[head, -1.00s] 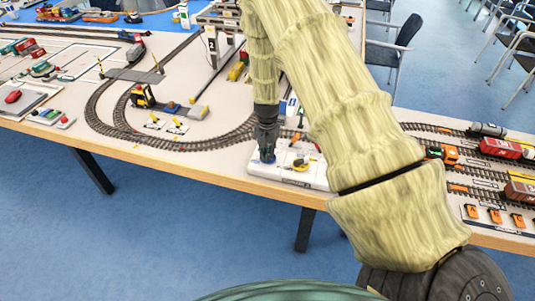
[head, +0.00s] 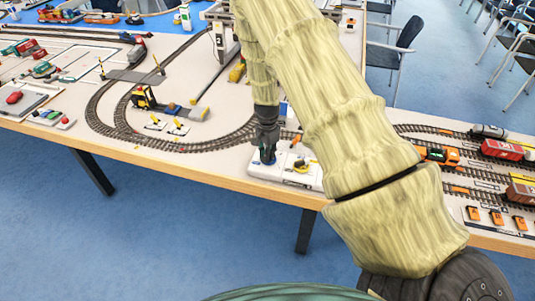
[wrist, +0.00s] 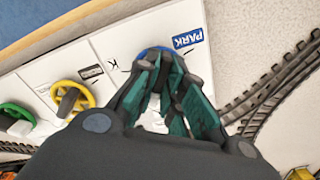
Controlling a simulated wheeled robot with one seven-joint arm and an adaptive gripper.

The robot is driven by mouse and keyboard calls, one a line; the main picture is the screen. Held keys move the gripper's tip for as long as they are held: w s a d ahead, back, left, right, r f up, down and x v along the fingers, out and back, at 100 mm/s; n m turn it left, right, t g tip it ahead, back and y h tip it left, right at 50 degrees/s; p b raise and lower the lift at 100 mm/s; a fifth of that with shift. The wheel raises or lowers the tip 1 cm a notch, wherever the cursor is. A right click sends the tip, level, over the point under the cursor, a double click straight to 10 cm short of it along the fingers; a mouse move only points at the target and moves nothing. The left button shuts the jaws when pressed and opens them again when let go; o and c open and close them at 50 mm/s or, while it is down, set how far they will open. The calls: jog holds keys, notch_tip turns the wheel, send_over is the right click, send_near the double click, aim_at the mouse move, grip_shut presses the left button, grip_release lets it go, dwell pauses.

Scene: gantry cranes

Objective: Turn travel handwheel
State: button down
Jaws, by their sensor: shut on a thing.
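A white control panel (head: 310,182) lies at the near edge of the table in the head view. My gripper (head: 266,156) points down at its left end. In the wrist view my gripper (wrist: 165,72) is shut on a blue handwheel (wrist: 150,52), and only part of its blue rim shows between and behind the fingers. A blue PARK label (wrist: 188,39) is right beside it. A yellow handwheel (wrist: 73,97) and a green handwheel (wrist: 14,116) stand farther left on the panel, clear of the fingers. I cannot read which wheel is marked travel.
Model track (head: 215,142) curves close behind the panel. A gantry crane (head: 221,38) stands farther back, partly hidden by my arm. Several trains (head: 502,150) stand on tracks at the right. The floor in front of the table is clear.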

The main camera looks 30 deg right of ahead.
jog(key=c, duration=1.5)
grip_release()
jog(key=shift+r, duration=0.1)
notch_tip(320, 180, up, 12)
jog(key=shift+f, duration=0.1)
jog(key=shift+d, duration=0.1)
